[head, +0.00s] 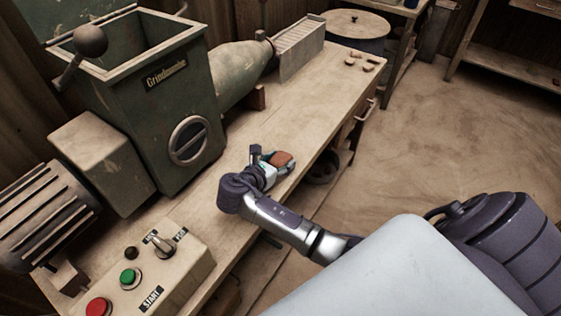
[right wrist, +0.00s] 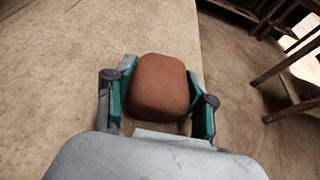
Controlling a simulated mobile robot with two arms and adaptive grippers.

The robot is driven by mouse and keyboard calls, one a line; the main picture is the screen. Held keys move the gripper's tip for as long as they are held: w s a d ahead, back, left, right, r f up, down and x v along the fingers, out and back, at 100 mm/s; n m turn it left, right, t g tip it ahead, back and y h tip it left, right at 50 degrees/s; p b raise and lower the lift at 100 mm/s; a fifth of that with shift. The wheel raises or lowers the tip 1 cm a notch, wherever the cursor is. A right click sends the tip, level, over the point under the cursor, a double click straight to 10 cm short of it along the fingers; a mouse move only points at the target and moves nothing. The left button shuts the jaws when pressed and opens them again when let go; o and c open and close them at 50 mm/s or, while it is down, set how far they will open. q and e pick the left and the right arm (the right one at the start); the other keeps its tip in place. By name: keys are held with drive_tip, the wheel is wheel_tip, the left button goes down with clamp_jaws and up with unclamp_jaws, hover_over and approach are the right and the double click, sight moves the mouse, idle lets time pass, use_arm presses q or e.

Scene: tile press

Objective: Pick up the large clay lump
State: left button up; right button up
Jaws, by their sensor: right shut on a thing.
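The large clay lump is a reddish-brown rounded block (head: 283,159), held over the front edge area of the wooden workbench. It fills the space between the fingers in the right wrist view (right wrist: 161,86). My right gripper (head: 279,162) is shut on it, with a teal-lined finger against each side. In the right wrist view the bench top lies behind and to the left of the lump, and I cannot tell whether the lump touches it. My left gripper is not in view.
A green grinder (head: 170,110) stands on the bench (head: 232,183) to the left of my right gripper. A control box (head: 150,262) with red and green buttons is at the near end. Small clay pieces (head: 362,62) lie at the far end. Open floor (head: 440,130) is to the right.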

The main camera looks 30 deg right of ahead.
drive_tip(key=shift+c, duration=0.9)
drive_tip(key=shift+r, duration=0.1)
